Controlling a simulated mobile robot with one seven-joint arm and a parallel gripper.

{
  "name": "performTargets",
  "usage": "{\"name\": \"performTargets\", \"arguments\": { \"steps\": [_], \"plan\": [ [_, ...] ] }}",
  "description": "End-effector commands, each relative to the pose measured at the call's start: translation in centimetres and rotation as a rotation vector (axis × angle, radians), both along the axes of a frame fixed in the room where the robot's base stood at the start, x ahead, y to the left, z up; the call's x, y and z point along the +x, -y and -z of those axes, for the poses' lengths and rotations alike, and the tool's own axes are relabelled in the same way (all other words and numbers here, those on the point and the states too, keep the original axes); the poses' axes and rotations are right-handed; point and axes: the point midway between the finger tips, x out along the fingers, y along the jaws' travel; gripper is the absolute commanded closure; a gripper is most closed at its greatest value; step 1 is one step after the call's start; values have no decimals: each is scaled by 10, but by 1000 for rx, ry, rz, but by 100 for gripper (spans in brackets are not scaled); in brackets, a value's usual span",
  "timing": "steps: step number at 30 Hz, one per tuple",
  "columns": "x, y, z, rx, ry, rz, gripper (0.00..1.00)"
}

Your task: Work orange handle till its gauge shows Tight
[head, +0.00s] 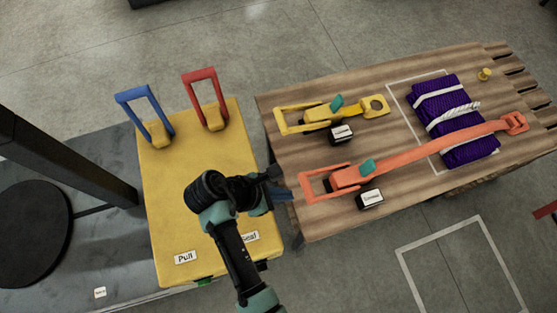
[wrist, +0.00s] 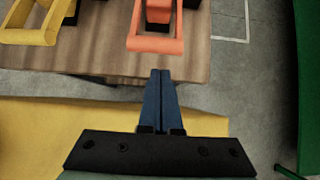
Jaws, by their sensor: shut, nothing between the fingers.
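The orange handle (head: 318,186) is an open frame at the left end of an orange ratchet on the wooden table; it also shows at the top of the wrist view (wrist: 156,45). An orange strap (head: 440,145) runs from it over a purple net bundle (head: 460,147). A gauge box (head: 370,198) with a white label sits just below the ratchet; its word is too small to read surely. My gripper (head: 282,184) is shut and empty, just left of the orange handle and apart from it. In the wrist view its blue fingers (wrist: 161,75) point toward the handle.
A yellow ratchet (head: 330,114) with its own gauge box (head: 341,133) lies above the orange one. A yellow stand (head: 170,215) at left carries a blue lever (head: 143,108) and a red lever (head: 203,92). Open floor lies below the table.

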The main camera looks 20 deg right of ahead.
Motion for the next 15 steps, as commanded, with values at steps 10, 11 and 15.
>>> {"name": "performTargets", "arguments": {
  "steps": [10, 11, 15],
  "plan": [
    [1, 30, 40, 0, -1, 1, 100],
    [1, 31, 41, 0, -1, 1, 100],
    [1, 33, 43, 0, 1, -1, 100]
  ]
}}
